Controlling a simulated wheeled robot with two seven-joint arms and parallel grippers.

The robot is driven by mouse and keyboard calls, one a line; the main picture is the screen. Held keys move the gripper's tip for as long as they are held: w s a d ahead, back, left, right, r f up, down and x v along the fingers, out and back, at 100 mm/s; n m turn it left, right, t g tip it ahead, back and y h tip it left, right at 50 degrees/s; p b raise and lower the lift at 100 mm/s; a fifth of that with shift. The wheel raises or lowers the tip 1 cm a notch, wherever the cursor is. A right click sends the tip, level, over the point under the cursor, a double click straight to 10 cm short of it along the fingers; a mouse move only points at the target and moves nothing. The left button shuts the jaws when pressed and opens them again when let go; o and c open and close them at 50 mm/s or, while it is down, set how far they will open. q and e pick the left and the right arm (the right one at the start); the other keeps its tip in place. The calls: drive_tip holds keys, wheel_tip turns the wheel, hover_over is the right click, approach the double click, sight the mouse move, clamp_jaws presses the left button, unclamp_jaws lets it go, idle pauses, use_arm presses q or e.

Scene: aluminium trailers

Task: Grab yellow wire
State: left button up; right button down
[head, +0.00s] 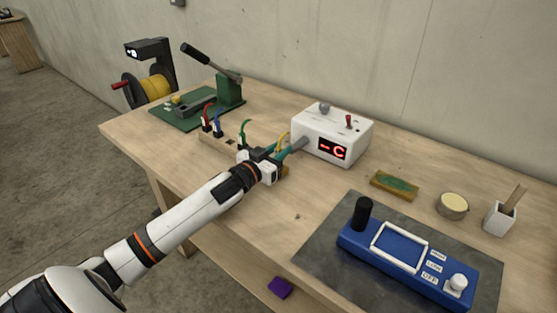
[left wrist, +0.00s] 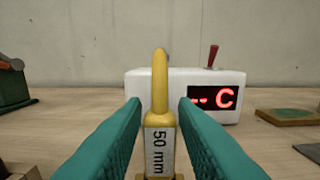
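The yellow wire (head: 283,137) stands as an upright loop near the white box on the bench. In the left wrist view the yellow wire (left wrist: 160,75) is straight ahead, with a yellow block below it bearing a "50 mm" label. My left gripper (head: 284,153) reaches it from the front left. In the left wrist view its two teal fingers (left wrist: 159,112) are apart, one on each side of the yellow piece, with narrow gaps visible. The gripper and arm hide the wire's lower part in the head view. My right gripper is not in view.
Green (head: 244,130), blue (head: 218,122) and red (head: 206,117) wires stand in a wooden holder (head: 216,142) to the left. The white box (head: 349,129) with a red display is just behind. A blue device (head: 405,258) lies on a grey mat (head: 318,262) at front right.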

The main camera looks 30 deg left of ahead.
use_arm(q)
clamp_jaws()
drive_tip(key=shift+r, duration=0.1)
